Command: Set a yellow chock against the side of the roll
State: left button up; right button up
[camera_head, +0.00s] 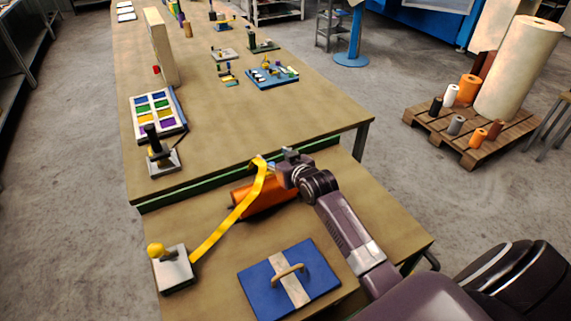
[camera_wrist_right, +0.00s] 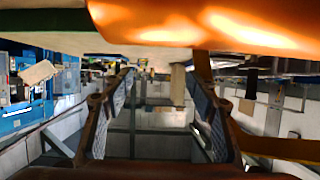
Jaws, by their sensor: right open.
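An orange roll (camera_head: 270,196) lies on its side on the near table section, partly behind my right arm. My right gripper (camera_head: 272,166) is beyond the roll, near the green-edged step. In the wrist view the gripper (camera_wrist_right: 155,110) is open, with nothing between its fingers. A large orange surface, apparently the roll (camera_wrist_right: 200,22), fills the top of that view. A yellow strip (camera_head: 230,219) runs from a block with a yellow knob (camera_head: 172,268) up past the roll's left end to beside the gripper. I cannot make out a separate yellow chock. My left gripper is not in view.
A blue panel with a handle (camera_head: 265,293) lies at the near front. Beyond the step (camera_head: 210,178), a colour tray (camera_head: 157,113) and a small stamp-like press (camera_head: 160,150) stand at left. A pallet with rolls (camera_head: 466,146) is on the floor at right.

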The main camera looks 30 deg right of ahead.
jog(key=b+v, duration=0.1)
jog(key=v, duration=0.9)
dwell(0.3)
